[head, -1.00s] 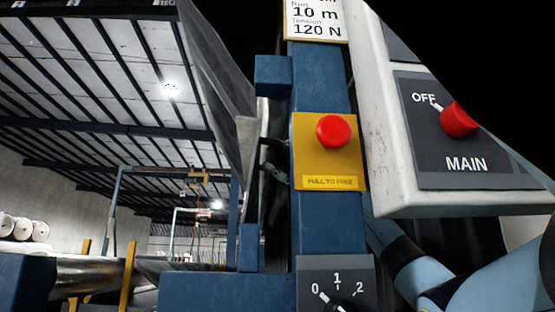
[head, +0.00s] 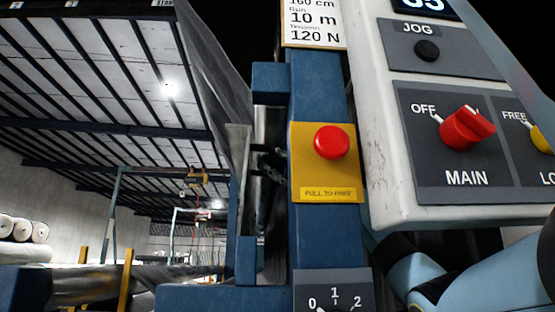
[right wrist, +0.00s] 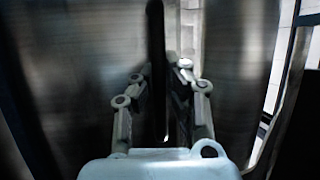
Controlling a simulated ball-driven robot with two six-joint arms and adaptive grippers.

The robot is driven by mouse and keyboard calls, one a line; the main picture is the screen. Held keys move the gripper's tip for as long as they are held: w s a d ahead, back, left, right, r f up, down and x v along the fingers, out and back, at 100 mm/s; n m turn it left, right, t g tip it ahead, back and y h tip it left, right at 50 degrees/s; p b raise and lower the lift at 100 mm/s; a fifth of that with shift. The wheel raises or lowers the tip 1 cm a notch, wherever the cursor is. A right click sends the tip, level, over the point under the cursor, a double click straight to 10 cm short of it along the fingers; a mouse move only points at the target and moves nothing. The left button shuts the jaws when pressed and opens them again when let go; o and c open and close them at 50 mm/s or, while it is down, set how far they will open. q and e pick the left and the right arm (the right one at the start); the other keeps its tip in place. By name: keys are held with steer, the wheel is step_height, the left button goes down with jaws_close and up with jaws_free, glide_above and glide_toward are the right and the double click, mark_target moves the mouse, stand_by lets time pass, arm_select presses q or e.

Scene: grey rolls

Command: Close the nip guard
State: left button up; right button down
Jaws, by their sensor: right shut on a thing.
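A narrow grey upright plate (head: 238,155), which looks like the nip guard, stands left of the blue post; I cannot tell for sure that it is the guard. My right gripper (head: 268,165) shows as small dark fingers reaching out from behind the post, close to the plate's right side. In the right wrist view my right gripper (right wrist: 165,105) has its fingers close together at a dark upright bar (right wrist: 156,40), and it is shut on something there. The exact grip is in shadow. Most of the right arm is hidden behind the post and the control box. My left gripper is out of view.
The blue post (head: 320,85) carries a red stop button (head: 332,142) on a yellow plate. The control box (head: 380,170) with the red MAIN knob (head: 463,130) stands to the right. Smooth grey surfaces (right wrist: 75,75) flank the fingers. White rolls (head: 22,230) lie far left.

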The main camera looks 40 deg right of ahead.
mark_target(235, 161)
arm_select(q)
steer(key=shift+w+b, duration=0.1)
steer(key=shift+b, duration=0.2)
arm_select(e)
steer(key=w+a, duration=0.3)
steer(key=a, duration=0.3)
steer(key=shift+w, duration=0.4)
steer(key=shift+a+r, duration=0.1)
steer(key=c, duration=1.4)
jaws_free()
steer(key=shift+o, duration=0.3)
steer(key=shift+r, duration=0.1)
steer(key=v, duration=1.2)
steer(key=shift+r, duration=0.15)
